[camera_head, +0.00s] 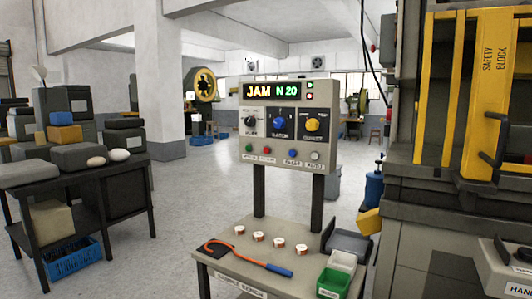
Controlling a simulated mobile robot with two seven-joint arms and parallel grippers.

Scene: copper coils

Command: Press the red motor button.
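A grey control panel (288,125) stands on two dark posts behind a small bench in the middle of the camera_head view. Its display (277,91) reads "JAM N 20". A small red button (266,150) sits in the panel's bottom row, just right of a green button (249,148). A blue button (292,154) and a pale button (315,155) are further right. The labels under the red and green buttons are too small to read surely. Neither of my grippers is in view.
A machine with a yellow guard (451,85) stands right. A dark table (141,172) stands left. Floor between is clear.

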